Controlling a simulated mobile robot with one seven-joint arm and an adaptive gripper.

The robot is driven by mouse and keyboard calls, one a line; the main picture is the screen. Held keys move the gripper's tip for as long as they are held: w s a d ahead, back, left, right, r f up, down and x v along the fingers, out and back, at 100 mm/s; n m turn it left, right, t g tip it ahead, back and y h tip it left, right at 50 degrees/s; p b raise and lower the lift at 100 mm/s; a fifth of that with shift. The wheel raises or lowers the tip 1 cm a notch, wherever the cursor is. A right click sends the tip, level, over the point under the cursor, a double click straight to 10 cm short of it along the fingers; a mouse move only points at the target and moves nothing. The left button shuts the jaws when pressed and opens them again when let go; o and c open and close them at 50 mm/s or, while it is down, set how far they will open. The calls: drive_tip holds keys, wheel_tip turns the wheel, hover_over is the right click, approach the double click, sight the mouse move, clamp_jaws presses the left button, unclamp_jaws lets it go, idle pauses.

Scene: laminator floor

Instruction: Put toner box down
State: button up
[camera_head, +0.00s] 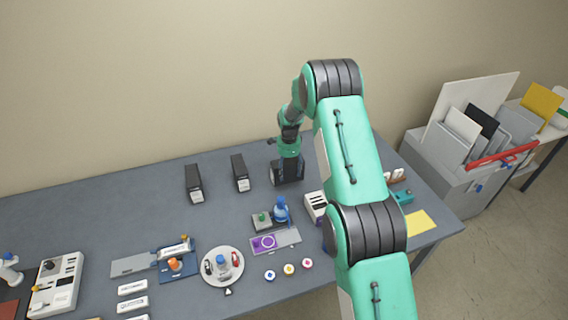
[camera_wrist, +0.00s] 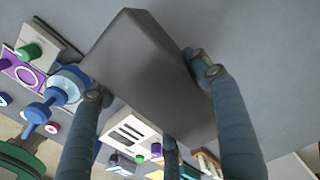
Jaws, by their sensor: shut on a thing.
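The toner box is a dark grey block that fills the middle of the wrist view (camera_wrist: 150,75). My gripper (camera_wrist: 150,98) is shut on it, with blue-grey fingers on both sides. In the head view my gripper (camera_head: 289,158) points down over the back right of the grey table (camera_head: 90,215), with the dark toner box (camera_head: 280,176) between its fingers. The box is low at the table surface; I cannot tell whether its bottom touches. My gripper partly hides it.
Two similar black boxes (camera_head: 194,184) (camera_head: 240,173) stand to the left. A blue bottle-like piece (camera_head: 281,211), a purple-marked plate (camera_head: 266,242) and a white device (camera_head: 315,205) lie in front. The table's back left is bare. A grey cabinet (camera_head: 447,172) with file holders stands at the right.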

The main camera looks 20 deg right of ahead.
drive_tip(key=w+d, duration=0.1)
drive_tip(key=w, duration=0.9)
drive_tip(key=shift+w+d+f, duration=0.25)
drive_tip(key=shift+w+f, duration=0.1)
drive_tip(key=shift+f, duration=0.05)
drive_tip(key=shift+f, duration=0.15)
drive_tip(key=shift+f+p, duration=0.4)
drive_tip(key=shift+f, duration=1.2)
drive_tip(key=shift+f, duration=0.1)
drive_tip(key=o, duration=1.6)
drive_tip(key=shift+s+f, duration=0.1)
drive_tip(key=shift+r+b, duration=0.3)
drive_tip(key=shift+r, duration=5.8)
